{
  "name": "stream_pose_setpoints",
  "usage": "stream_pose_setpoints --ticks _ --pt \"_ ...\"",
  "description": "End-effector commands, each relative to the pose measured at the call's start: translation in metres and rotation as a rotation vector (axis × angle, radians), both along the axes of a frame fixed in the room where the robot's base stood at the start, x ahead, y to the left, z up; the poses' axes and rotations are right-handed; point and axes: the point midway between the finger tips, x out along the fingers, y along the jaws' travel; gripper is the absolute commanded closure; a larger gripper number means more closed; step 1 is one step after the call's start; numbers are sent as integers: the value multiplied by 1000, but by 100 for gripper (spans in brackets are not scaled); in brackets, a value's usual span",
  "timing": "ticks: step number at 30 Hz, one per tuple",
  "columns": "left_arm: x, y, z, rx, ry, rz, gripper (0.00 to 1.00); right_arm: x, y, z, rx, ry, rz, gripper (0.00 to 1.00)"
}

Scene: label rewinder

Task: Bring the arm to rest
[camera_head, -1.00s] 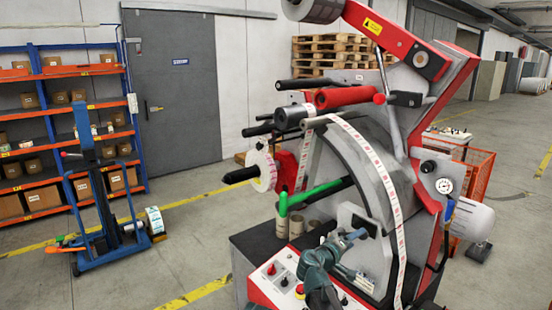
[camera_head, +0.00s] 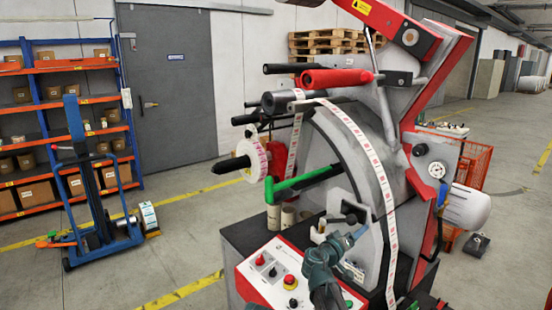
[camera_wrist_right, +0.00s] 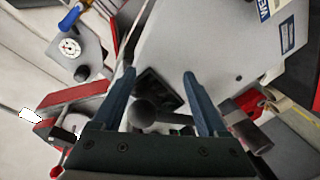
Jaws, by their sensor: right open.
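The label rewinder (camera_head: 345,150) stands in the middle of the head view, with a strip of printed labels (camera_head: 380,180) running over its curved face. My right gripper (camera_head: 352,238) comes in from the bottom centre, in front of the machine's lower grey plate. In the right wrist view its two blue fingers (camera_wrist_right: 162,98) are spread apart with nothing held. A black round knob (camera_wrist_right: 143,113) shows between and below the fingertips in that picture; I cannot tell whether they touch it. My left gripper is not in view.
A control panel (camera_head: 254,281) with buttons is at the lower left of the machine. A green bar (camera_head: 300,182) and a black spindle with a label roll (camera_head: 252,162) stick out leftward.

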Motion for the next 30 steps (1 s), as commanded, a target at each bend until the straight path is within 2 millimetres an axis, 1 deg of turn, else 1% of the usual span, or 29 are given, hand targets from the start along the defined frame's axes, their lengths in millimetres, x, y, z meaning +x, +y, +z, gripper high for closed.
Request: stream_pose_setpoints --ticks 1,8,18,21,26,30 --pt "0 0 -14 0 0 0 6 -1 -1 -12 22 -28 0 24" --pt "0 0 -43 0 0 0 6 -1 -1 -35 132 -169 0 24" --pt "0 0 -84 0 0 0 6 5 4 -65 289 -369 1 24" --pt "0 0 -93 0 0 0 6 7 6 -72 328 -419 1 24" --pt "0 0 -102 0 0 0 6 10 8 -78 373 -478 2 24" --pt "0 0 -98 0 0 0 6 4 8 -74 373 -478 0 24"
